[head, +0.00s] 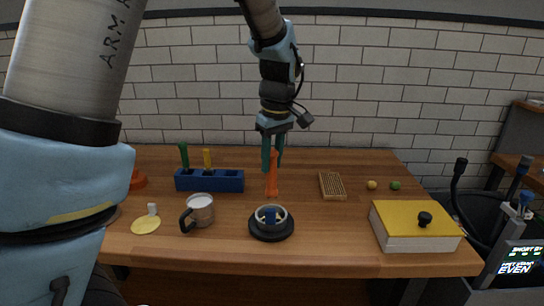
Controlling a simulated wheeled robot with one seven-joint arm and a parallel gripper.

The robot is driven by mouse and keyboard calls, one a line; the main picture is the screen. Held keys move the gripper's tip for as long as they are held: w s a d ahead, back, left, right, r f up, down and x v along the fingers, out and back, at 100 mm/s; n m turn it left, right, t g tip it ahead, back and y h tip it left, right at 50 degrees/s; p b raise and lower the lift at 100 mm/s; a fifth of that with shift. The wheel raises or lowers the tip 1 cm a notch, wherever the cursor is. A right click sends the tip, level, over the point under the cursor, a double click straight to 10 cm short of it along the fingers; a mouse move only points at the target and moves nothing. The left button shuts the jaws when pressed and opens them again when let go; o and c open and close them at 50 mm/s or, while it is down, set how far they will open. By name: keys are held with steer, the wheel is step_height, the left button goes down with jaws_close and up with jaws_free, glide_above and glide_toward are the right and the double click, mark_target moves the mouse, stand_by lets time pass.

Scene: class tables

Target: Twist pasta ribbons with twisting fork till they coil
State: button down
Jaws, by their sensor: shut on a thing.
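My gripper (272,156) points down above the middle of the table, its teal fingers shut on the top of an orange tool (271,184). The tool hangs upright and widens towards its lower end; I take it for the twisting fork, though no tines can be made out. In front of it stands a round black base (271,234) with a pale ring (283,214) and a blue piece (269,217) inside. The tool's lower end appears just behind and above this ring, apart from it. I cannot make out pasta ribbons clearly.
A blue rack (210,182) holds a green and a yellow tool. A metal mug (200,211) and a pale yellow disc (146,226) are at left. A wooden grater-like board (332,186), two small balls and a yellow-topped box (411,222) are at right on the wooden table (330,240).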

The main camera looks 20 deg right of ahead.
mark_target(271, 188)
steer(key=shift+f+b, duration=1.95)
steer(key=shift+f, duration=0.65)
steer(key=shift+f, duration=0.6)
steer(key=m, duration=0.3)
steer(key=shift+m, duration=0.3)
steer(key=shift+f, duration=0.1)
steer(key=shift+a, duration=0.1)
steer(key=m, duration=0.3)
steer(key=shift+f+h, duration=0.1)
steer(key=shift+h, duration=0.3)
